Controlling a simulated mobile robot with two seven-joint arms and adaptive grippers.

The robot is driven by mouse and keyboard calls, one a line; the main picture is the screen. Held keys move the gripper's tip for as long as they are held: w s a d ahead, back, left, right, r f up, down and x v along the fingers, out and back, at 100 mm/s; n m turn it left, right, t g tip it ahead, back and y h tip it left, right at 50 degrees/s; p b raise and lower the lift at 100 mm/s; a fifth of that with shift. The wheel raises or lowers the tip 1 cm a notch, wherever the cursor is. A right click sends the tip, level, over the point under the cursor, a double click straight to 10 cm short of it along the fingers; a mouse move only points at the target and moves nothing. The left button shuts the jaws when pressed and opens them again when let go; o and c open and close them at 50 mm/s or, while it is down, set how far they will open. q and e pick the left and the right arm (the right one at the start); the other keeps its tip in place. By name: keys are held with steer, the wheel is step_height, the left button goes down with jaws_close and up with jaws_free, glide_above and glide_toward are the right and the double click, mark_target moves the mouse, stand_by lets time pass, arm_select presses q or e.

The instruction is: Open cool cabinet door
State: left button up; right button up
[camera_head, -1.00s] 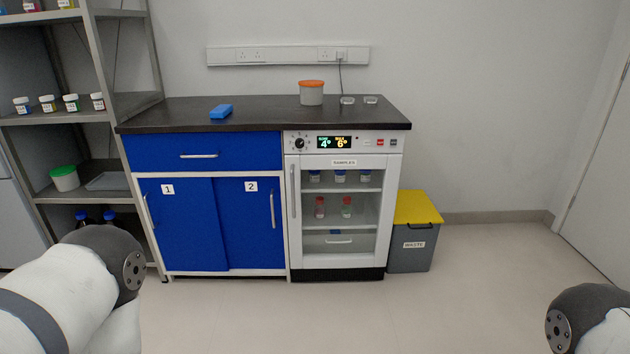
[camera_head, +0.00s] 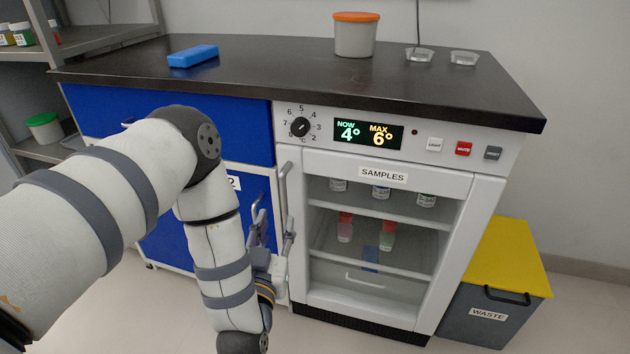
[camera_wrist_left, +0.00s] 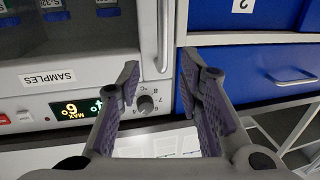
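The cool cabinet (camera_head: 400,165) is white, with a glass door (camera_head: 455,215) under a "SAMPLES" label. The door looks closed. Its vertical metal handle (camera_head: 283,185) runs along the door's left edge. My left gripper (camera_head: 272,222) is beside the lower part of this handle, fingers pointing up. In the left wrist view, which is upside down, my left gripper (camera_wrist_left: 159,78) is open and empty between its fingers. The handle (camera_wrist_left: 163,35) stands ahead, lined up with the gap between the fingertips; I see no contact. My right gripper is out of view.
The black worktop (camera_head: 290,75) above holds a blue box (camera_head: 193,56), an orange-lidded tub (camera_head: 355,35) and two small glass dishes. Blue cupboards (camera_head: 180,240) adjoin the cabinet on the left. A yellow-lidded waste bin (camera_head: 500,285) stands close on the right.

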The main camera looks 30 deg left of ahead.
mark_target(283, 193)
arm_select(q)
steer(key=b+x, duration=0.1)
steer(key=x, duration=1)
steer(key=shift+a+r, duration=0.15)
steer(key=shift+a, duration=0.1)
steer(key=shift+c, duration=0.5)
jaws_close()
